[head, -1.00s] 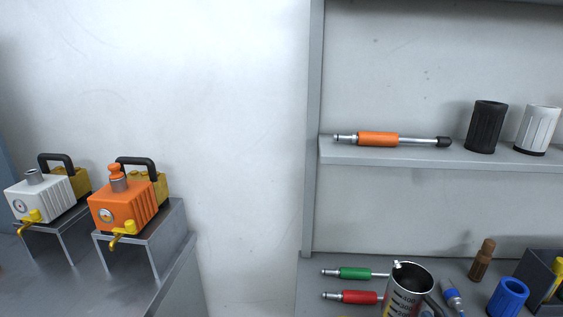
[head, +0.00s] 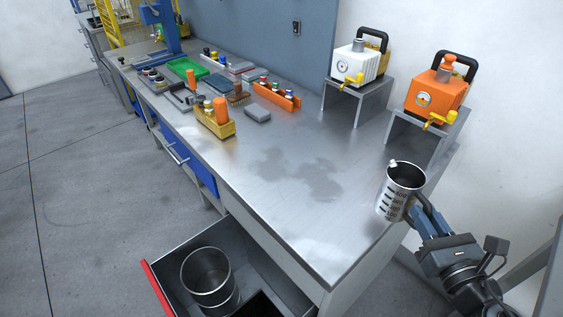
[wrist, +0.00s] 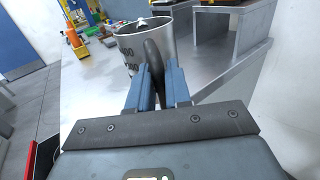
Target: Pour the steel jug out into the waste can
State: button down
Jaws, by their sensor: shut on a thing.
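The steel jug (head: 398,190) has dark markings on its side and a dark handle. It is upright, held in the air by the right end of the workbench. My gripper (head: 424,216) is shut on the jug's handle; in the wrist view its two blue fingers (wrist: 163,88) clasp the dark handle, with the jug (wrist: 150,42) beyond. The jug's contents cannot be made out. A round steel can (head: 208,276), which looks like the waste can, stands in the open drawer at the lower left of the head view. Its inside looks dark and empty.
The workbench (head: 290,215) has a clear front right part. Orange (head: 436,95) and white (head: 357,64) pumps stand on metal risers at the back. Tools and trays fill its far left. The open drawer (head: 160,284) juts out with a red front edge.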

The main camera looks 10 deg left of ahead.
aim_at(206, 273)
jog(key=u, duration=0.35)
jog(key=l+u, duration=0.15)
jog(key=u, duration=0.2)
jog(key=l+u, duration=0.1)
jog(key=u, duration=0.25)
